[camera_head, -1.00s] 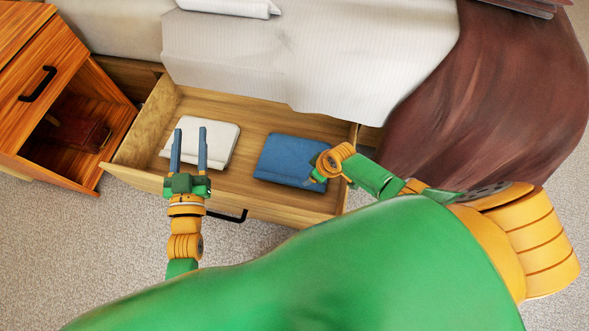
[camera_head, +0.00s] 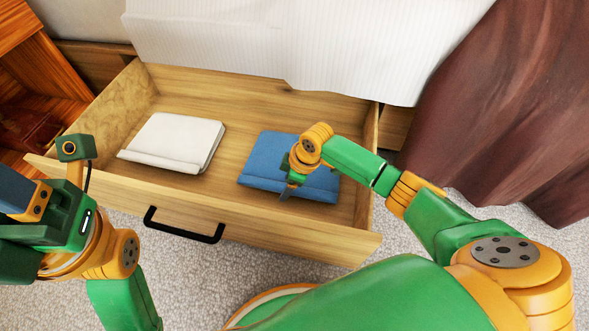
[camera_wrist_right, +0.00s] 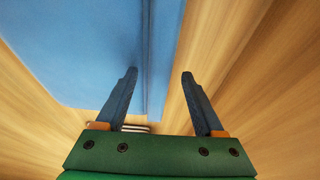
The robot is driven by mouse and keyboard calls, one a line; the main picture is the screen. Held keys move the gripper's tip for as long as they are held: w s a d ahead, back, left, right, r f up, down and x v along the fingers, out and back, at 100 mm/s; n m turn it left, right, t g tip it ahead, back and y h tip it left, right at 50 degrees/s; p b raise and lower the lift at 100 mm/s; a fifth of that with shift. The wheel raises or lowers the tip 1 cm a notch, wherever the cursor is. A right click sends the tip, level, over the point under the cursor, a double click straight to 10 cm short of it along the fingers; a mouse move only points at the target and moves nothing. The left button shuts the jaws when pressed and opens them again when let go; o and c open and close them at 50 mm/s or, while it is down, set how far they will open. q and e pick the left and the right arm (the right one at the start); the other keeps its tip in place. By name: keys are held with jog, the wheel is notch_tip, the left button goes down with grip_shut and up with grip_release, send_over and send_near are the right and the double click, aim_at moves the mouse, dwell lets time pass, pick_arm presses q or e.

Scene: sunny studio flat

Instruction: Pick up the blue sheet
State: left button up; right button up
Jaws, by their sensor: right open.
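The blue sheet (camera_head: 262,160), folded flat, lies in the right part of the open drawer (camera_head: 255,215). My right gripper (camera_head: 286,194) is over the sheet's near side in the head view, and the wrist partly covers the sheet. In the right wrist view my right gripper (camera_wrist_right: 160,75) is open, with the folded edge of the blue sheet (camera_wrist_right: 65,45) between its fingers. One finger is over the sheet, the other over bare wood. I cannot tell whether they touch it. My left gripper (camera_head: 30,205) is at the left edge of the head view, its fingers not clearly visible.
A folded white sheet (camera_head: 173,142) lies in the drawer's left part. The drawer front has a black handle (camera_head: 184,226). The bed with white bedding (camera_head: 270,45) overhangs the back, and a brown blanket (camera_head: 510,110) hangs at right. A wooden nightstand (camera_head: 45,65) stands at left.

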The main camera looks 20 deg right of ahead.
grip_shut()
dwell(1.4)
